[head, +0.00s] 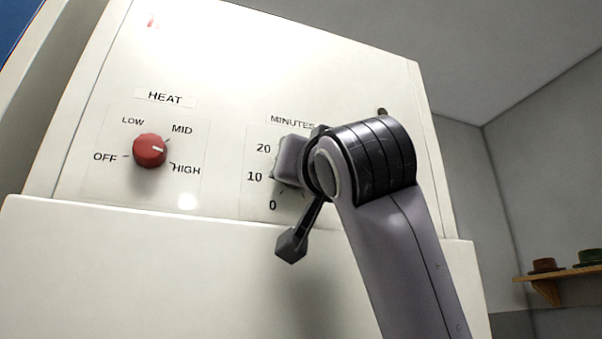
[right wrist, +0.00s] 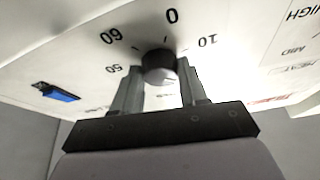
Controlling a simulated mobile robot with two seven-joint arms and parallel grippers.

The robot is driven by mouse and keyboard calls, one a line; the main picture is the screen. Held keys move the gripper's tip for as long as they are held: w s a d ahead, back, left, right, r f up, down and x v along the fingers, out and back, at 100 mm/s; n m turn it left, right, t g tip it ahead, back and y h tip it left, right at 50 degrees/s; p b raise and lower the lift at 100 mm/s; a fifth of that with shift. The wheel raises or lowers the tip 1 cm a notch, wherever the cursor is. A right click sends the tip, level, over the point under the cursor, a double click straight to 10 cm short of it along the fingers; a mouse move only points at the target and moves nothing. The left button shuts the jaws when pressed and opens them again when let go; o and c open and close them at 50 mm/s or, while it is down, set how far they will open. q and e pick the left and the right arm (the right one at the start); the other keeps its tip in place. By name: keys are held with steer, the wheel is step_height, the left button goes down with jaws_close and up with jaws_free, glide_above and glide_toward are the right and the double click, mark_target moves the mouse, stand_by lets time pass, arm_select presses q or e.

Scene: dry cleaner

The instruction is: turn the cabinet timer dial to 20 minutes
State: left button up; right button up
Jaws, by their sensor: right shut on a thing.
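The timer dial (right wrist: 158,66) is a dark round knob on the white cabinet panel, seen in the right wrist view with 50, 60, 0 and 10 printed around it. My right gripper (right wrist: 158,74) has one finger on each side of the knob and is shut on it. I cannot make out where the dial's pointer stands. In the head view, my right arm covers the dial and much of the MINUTES scale (head: 257,172); 0, 10 and 20 show at its left. My left gripper is not in view.
A red HEAT knob (head: 149,150) sits left of the timer scale, its white mark pointing right, between MID and HIGH. A small blue part (right wrist: 61,94) is on the panel in the right wrist view. A wooden shelf (head: 560,273) stands at the far right.

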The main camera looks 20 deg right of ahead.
steer(key=shift+d+r, duration=0.1)
steer(key=shift+r, duration=0.05)
steer(key=o, duration=1.1)
steer(key=shift+c, duration=0.2)
steer(key=b+v, duration=0.2)
steer(key=v, duration=0.5)
steer(key=shift+s, duration=0.15)
